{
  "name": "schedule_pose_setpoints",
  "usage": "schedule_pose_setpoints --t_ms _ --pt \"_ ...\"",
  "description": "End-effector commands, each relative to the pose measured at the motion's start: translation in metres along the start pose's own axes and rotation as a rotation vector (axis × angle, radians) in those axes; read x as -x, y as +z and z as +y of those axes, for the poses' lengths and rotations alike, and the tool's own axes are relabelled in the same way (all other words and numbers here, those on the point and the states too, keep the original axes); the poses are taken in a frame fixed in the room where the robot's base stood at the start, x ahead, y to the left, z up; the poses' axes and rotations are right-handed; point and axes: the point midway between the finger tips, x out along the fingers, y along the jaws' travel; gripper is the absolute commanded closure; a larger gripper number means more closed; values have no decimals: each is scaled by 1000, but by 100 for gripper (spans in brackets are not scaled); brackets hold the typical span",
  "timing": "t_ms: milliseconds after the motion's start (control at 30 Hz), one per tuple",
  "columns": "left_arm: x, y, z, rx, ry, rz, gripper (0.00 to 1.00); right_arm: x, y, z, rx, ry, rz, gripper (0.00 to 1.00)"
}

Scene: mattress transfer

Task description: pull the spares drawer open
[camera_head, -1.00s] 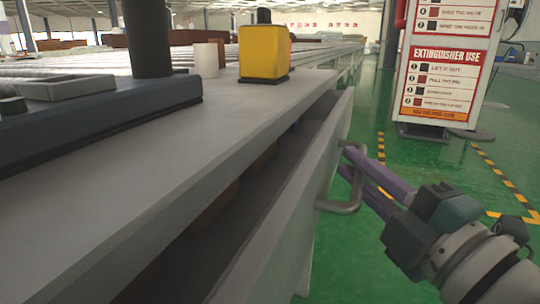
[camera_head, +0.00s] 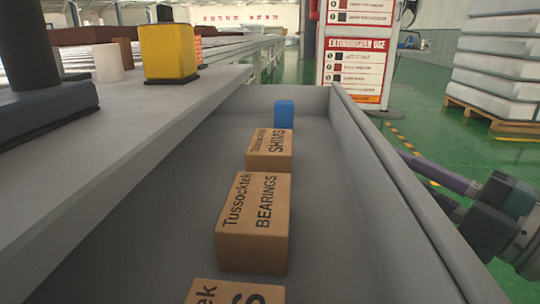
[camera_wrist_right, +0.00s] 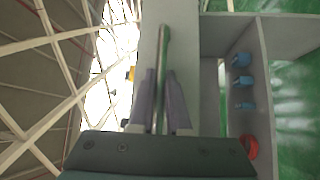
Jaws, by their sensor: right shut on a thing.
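The spares drawer (camera_head: 385,180) is a long grey drawer pulled well out from under the grey bench top in the head view. Inside are brown boxes marked BEARINGS (camera_head: 254,220) and SHIMS (camera_head: 270,148), a part-seen box (camera_head: 235,292) at the bottom edge, and a small blue block (camera_head: 284,113) at the far end. My right gripper (camera_wrist_right: 161,82) is shut on the drawer's bar handle (camera_wrist_right: 164,45) in the wrist view. In the head view the drawer front hides the handle and fingertips. My left gripper is not in view.
A yellow block (camera_head: 169,50) and a white cylinder (camera_head: 107,62) stand on the bench top (camera_head: 150,115). An extinguisher sign stand (camera_head: 357,60) is beyond the drawer. Stacked mattresses (camera_head: 500,60) rest on a pallet (camera_head: 490,118) at right. Green floor beside the drawer is clear.

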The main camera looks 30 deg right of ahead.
Motion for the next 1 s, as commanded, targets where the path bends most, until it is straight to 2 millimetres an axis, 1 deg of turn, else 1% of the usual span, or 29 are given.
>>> schedule_pose_setpoints --t_ms 267,300,533,767,833,933,1000 --pt "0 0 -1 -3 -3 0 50 0 0 1 0 3 2 100" --pt "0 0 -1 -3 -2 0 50 0 0 1 0 3 2 81" --pt "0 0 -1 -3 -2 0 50 0 0 0 0 1 1 55" --pt "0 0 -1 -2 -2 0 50 0 0 0 -1 0 0 55" --pt "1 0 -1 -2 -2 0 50 3 0 0 -2 -1 0 55" --pt "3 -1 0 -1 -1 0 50 16 0 0 -2 -4 -2 55" --pt "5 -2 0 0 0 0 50 29 0 0 -3 -4 -4 55"
